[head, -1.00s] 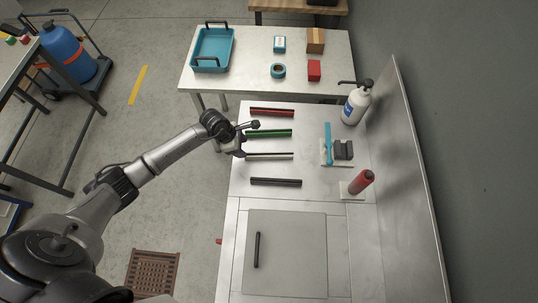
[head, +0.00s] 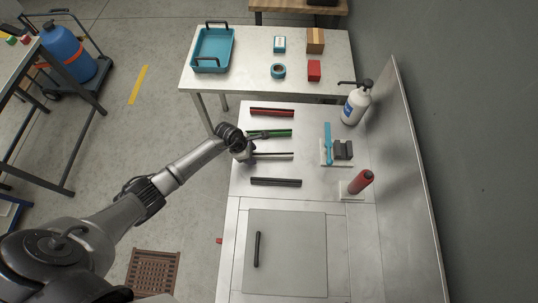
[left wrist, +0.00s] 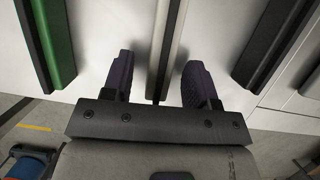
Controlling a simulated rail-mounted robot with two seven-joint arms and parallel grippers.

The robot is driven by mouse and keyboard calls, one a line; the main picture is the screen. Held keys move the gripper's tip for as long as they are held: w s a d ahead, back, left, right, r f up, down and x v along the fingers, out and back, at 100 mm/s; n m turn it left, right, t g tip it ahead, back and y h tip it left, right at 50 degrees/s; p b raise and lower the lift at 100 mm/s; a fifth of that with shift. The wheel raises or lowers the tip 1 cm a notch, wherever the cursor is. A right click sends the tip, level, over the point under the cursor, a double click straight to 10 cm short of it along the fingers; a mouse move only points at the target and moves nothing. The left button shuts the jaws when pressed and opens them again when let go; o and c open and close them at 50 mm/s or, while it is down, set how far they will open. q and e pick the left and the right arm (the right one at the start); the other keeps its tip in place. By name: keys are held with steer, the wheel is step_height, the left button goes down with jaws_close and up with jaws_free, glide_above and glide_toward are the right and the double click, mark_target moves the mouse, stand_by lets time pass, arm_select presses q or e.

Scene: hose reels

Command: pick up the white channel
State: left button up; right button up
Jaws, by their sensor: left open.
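The white channel (head: 275,155) is a thin pale strip with dark edging, lying across the steel bench between the green channel (head: 275,133) and the black channel (head: 276,182). My left gripper (head: 258,147) is open at the white channel's left end and hides part of it. In the left wrist view, the white channel (left wrist: 170,40) runs between the two dark fingers of my left gripper (left wrist: 160,72), with a gap on each side. The green channel (left wrist: 50,40) is left of it and the black channel (left wrist: 275,40) right. My right gripper is not in view.
A red channel (head: 271,112) lies beyond the green one. A blue-handled tool (head: 328,143), a red bottle (head: 361,181) and a white pump bottle (head: 355,103) stand along the right side. A lidded panel (head: 285,255) is at the near end.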

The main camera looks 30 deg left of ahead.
arm_select(q)
steer(key=shift+c, duration=0.4)
steer(key=c, duration=0.8)
steer(key=shift+c, duration=0.2)
steer(key=shift+r, duration=0.55)
step_height(320, 180, up, 3)
steer(key=shift+a+f, duration=0.1)
steer(key=shift+f, duration=0.05)
steer(key=d+r+b, duration=0.1)
steer(key=d+r, duration=0.6)
steer(key=d, duration=0.4)
step_height(320, 180, up, 7)
steer(key=p, duration=0.4)
steer(key=shift+d+r+p, duration=0.15)
steer(key=shift+d+p, duration=0.15)
steer(key=shift+d, duration=0.1)
